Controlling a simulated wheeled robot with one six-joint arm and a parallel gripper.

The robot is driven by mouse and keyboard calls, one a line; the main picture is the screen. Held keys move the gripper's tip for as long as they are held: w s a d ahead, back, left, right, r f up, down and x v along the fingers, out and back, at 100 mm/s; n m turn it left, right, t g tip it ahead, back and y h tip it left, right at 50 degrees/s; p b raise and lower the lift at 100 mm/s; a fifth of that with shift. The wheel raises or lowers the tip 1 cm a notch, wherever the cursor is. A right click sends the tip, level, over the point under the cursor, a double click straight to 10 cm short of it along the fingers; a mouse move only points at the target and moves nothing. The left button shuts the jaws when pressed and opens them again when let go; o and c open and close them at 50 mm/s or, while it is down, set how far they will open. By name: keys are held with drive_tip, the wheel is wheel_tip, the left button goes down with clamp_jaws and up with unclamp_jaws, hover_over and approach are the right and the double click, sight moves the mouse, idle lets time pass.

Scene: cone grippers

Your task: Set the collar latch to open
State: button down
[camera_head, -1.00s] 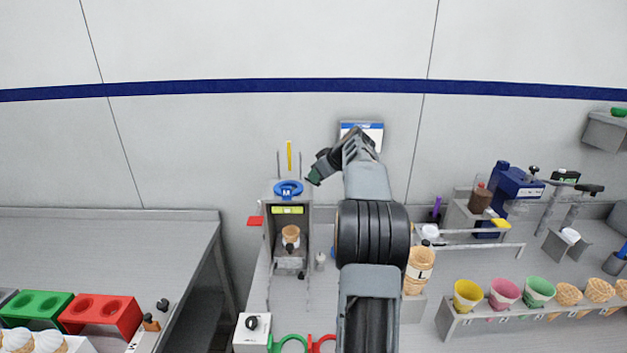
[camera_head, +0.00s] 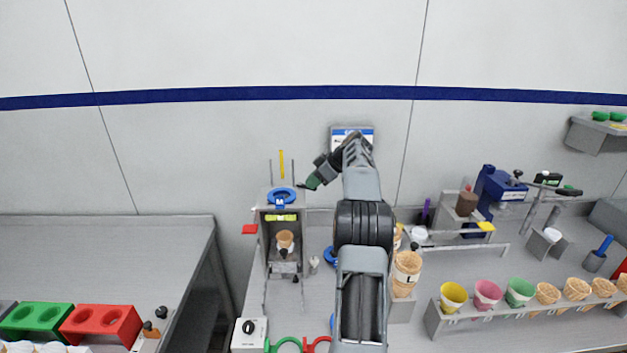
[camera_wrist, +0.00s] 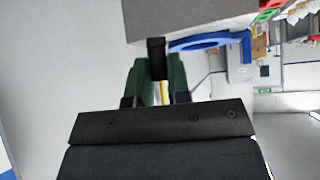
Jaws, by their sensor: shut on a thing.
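The blue collar (camera_head: 281,197), a ring marked M, sits on top of a grey dispenser tower (camera_head: 264,245). My gripper (camera_head: 311,183) is at the upper right of the tower, close to the collar. In the wrist view its green fingers (camera_wrist: 158,75) are shut on a small black piece (camera_wrist: 156,52) beside the tower's grey block (camera_wrist: 190,22), probably the latch handle. The blue collar (camera_wrist: 212,41) shows just right of it there. The fingers hide part of the black piece, and I cannot tell the latch setting.
A large L cone (camera_head: 406,270) and a cone rack (camera_head: 470,318) stand to the right.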

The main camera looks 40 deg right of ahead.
drive_tip(key=shift+f, duration=0.1)
drive_tip(key=c, duration=1.1)
unclamp_jaws()
drive_tip(key=p+v, duration=0.1)
drive_tip(key=v, duration=1.2)
drive_tip(key=shift+s+d+r+p, duration=0.2)
drive_tip(key=shift+r+p, duration=0.05)
drive_tip(key=shift+p, duration=0.05)
